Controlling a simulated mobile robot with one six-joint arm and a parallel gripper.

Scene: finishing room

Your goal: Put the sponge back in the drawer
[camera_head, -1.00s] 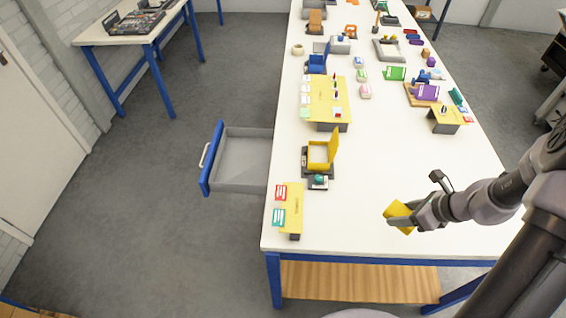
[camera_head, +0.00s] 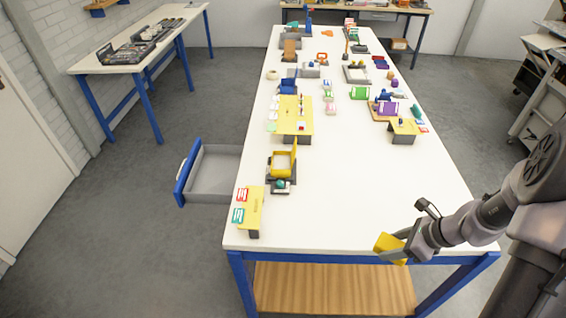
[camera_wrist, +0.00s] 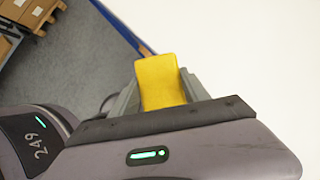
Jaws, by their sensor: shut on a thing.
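My gripper (camera_head: 402,249) is shut on the yellow sponge (camera_head: 389,247) near the front right corner of the long white table. In the wrist view the sponge (camera_wrist: 161,82) sits between the two fingers, tilted. The drawer (camera_head: 216,174) stands pulled out from the table's left side. It has a blue front and a grey inside that looks empty. It lies well to the left of my gripper, across the table. The sponge is apart from the drawer.
A yellow stand with cards (camera_head: 251,208) and a yellow open box (camera_head: 285,162) stand near the drawer. A side table (camera_head: 120,66) with a dark tray is at the back left. Grey floor lies free around the drawer.

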